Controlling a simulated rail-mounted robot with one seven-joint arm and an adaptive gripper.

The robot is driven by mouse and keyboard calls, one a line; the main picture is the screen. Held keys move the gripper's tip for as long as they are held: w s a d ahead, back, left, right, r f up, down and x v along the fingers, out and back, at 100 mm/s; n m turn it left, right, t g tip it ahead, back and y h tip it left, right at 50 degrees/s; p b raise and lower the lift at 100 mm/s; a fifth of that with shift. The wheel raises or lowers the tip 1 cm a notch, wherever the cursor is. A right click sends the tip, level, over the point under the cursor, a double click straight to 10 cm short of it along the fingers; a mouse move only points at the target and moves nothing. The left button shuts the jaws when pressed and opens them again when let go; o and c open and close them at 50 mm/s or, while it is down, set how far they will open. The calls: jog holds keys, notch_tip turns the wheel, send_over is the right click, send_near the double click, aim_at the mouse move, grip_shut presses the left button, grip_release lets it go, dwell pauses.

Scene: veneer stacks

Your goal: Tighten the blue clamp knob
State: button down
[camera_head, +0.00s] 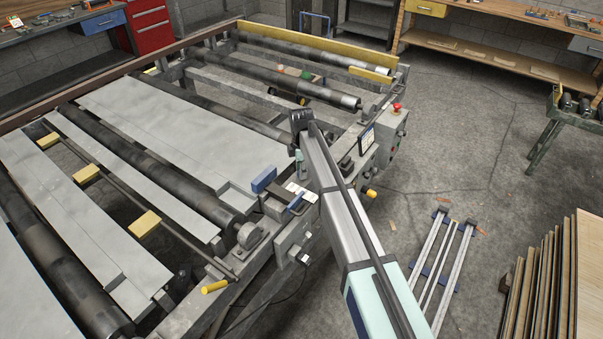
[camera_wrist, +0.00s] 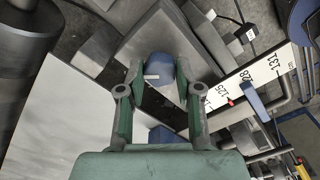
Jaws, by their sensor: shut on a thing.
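The blue clamp knob (camera_wrist: 160,67) is a rounded blue piece with a small pale mark, in the upper middle of the wrist view. My gripper (camera_wrist: 161,82) is green-grey, with one finger on either side of the knob, shut on it. In the head view my gripper (camera_head: 299,162) points down at the near side rail of the roller machine. I cannot make out the knob in that view. A white scale with black numbers (camera_wrist: 264,72) and a small red mark lies right of the gripper in the wrist view.
A blue block (camera_head: 264,179) and a blue lever (camera_head: 297,200) sit close by on the rail. A control box with a red button (camera_head: 397,107) stands to the right. Rollers and grey sheets (camera_head: 185,125) fill the left. Veneer boards (camera_head: 550,280) lean at lower right.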

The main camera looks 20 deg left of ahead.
jog(key=m+b, duration=0.1)
jog(key=m, duration=0.2)
jog(key=shift+f+m, duration=0.1)
jog(key=shift+m, duration=0.3)
jog(key=m+b, duration=0.1)
jog(key=m, duration=0.2)
jog(key=shift+m, duration=0.3)
jog(key=m+b, duration=0.1)
jog(key=m, duration=0.5)
jog(key=m+b, duration=0.1)
jog(key=m, duration=0.6)
jog(key=shift+m, duration=0.3)
jog(key=m+b, duration=0.1)
jog(key=m, duration=0.5)
jog(key=shift+s+m, duration=0.1)
jog(key=shift+m, duration=0.3)
jog(key=c, duration=0.8)
grip_release()
jog(key=shift+o, duration=0.2)
